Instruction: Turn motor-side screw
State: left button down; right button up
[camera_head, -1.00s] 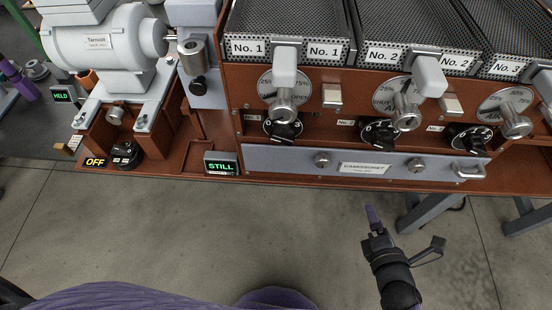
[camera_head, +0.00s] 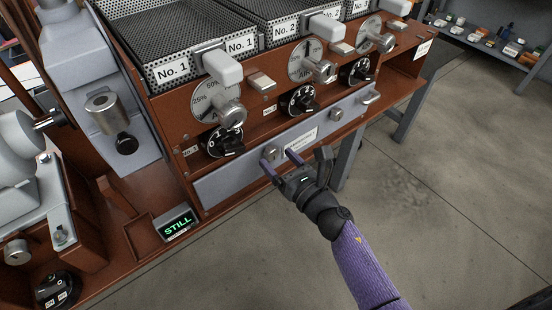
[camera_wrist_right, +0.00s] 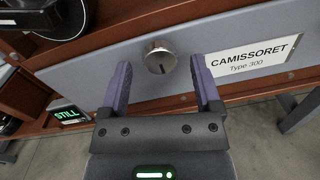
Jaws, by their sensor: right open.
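The motor-side screw (camera_head: 270,152) is the left one, toward the motor (camera_head: 14,152). It also shows in the right wrist view (camera_wrist_right: 160,56), with a dark slot running roughly up and down in its face. The other screw (camera_head: 336,114) is further right. My right gripper (camera_head: 278,161) is open, its purple fingers pointing at the panel. In the wrist view the fingers stand left and right of the motor-side screw, with gaps on both sides. I cannot tell their exact depth to it. My left gripper is not in view.
The nameplate (camera_wrist_right: 252,58) is right of the screw. Black dials (camera_head: 224,141) and metal levers (camera_head: 229,112) stick out above the panel. The floor in front is clear.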

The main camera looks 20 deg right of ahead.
jog(key=shift+w+a, duration=0.2)
jog(key=shift+w, duration=0.35)
grip_shut()
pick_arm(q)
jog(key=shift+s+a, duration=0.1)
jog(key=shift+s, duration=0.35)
